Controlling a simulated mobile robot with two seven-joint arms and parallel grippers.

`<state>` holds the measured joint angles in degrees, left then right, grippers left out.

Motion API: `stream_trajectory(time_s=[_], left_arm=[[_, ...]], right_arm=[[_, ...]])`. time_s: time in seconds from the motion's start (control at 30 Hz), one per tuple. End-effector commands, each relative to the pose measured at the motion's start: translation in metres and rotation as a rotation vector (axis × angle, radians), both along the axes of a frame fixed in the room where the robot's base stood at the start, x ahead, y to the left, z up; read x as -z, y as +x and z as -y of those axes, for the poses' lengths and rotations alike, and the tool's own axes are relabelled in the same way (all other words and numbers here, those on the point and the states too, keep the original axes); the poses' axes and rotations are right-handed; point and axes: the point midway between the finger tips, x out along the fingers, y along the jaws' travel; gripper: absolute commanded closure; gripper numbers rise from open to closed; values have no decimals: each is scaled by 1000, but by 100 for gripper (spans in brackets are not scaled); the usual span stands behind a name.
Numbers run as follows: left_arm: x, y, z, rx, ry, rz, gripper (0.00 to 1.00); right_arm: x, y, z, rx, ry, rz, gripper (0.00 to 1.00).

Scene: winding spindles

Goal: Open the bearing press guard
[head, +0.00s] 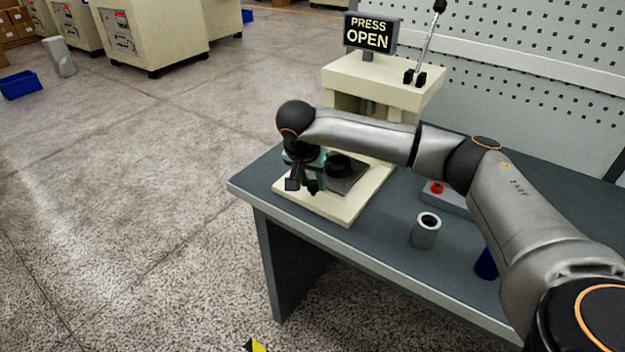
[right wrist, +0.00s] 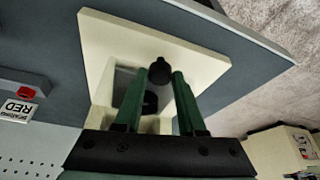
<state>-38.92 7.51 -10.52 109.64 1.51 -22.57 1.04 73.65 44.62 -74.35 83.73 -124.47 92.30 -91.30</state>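The cream bearing press (head: 372,75) stands on the workbench, with a sign (head: 367,33) reading "PRESS OPEN" on top. A dark, see-through panel (head: 350,180), probably the guard, lies low over its cream base plate (head: 325,208). My right gripper (head: 303,186) is over the front left of the base. In the right wrist view its green fingers (right wrist: 160,85) stand apart, with a round black knob (right wrist: 160,68) at the gap between their tips. I cannot tell whether they touch it. My right arm hides part of the press. My left gripper is out of view.
A grey cylinder (head: 426,232) stands on the bench, near a control box with a red button (head: 437,188) and a dark blue object (head: 487,265). A lever (head: 430,40) rises beside the sign. A pegboard wall (head: 540,70) stands behind. The floor at left is mostly clear.

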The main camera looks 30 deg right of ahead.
Motion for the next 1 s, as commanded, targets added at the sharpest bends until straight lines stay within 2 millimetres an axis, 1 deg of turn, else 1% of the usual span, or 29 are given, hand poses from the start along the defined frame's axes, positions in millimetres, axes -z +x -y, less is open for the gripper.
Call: stream_trajectory(time_s=[0.03,0.2,0.47,0.57,0.67,1.0], left_arm=[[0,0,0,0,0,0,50],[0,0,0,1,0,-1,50],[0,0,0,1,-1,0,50],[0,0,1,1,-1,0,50],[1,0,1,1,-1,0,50],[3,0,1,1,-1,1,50]], right_arm=[[0,0,0,1,-1,1,54],[0,0,1,1,0,0,35],[0,0,0,1,0,0,34],[-6,-1,-2,0,1,2,34],[-20,-4,-6,-1,1,3,34],[-87,-21,-29,-1,1,4,34]])
